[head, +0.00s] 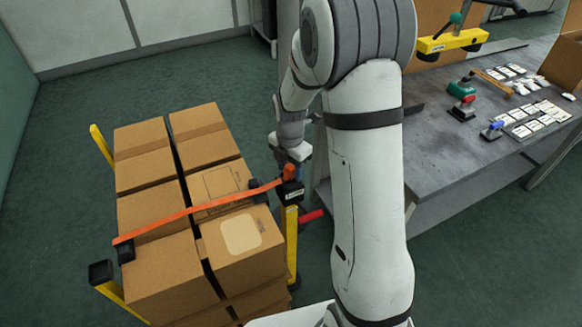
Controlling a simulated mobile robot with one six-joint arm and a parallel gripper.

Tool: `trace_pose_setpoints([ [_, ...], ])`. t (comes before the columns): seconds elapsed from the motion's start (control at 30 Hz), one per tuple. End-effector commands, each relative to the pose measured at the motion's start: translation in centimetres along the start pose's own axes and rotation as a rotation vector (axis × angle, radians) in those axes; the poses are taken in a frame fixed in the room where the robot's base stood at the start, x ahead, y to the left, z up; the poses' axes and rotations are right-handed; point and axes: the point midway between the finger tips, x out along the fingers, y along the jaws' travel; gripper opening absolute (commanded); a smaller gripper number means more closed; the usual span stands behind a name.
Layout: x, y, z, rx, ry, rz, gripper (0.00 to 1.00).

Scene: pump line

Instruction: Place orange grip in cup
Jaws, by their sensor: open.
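The orange grip (289,172) is at the right end of an orange strap (190,213) that runs across the cartons. It stands at the black cup (291,193) on top of the right yellow post (291,245). Its lower end meets the cup in the picture; how deep it sits inside I cannot tell. My gripper (293,157) is open just above the grip, very close to it. The fingertips are small and partly hidden, so contact is unclear.
Stacked cartons (145,215) fill the left front. A second black cup (101,272) tops a yellow post at their front left corner. A red handle (311,216) juts out beside the right post. A grey workbench (440,150) with tools stands right of my arm.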

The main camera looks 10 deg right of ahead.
Motion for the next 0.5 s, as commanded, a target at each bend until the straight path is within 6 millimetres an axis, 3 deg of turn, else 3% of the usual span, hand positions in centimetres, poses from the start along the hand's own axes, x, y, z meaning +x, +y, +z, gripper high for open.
trace_pose_setpoints([
  [0.5,-10.1,0.1,0.1,0.001,-0.003,0.005,0.49],
])
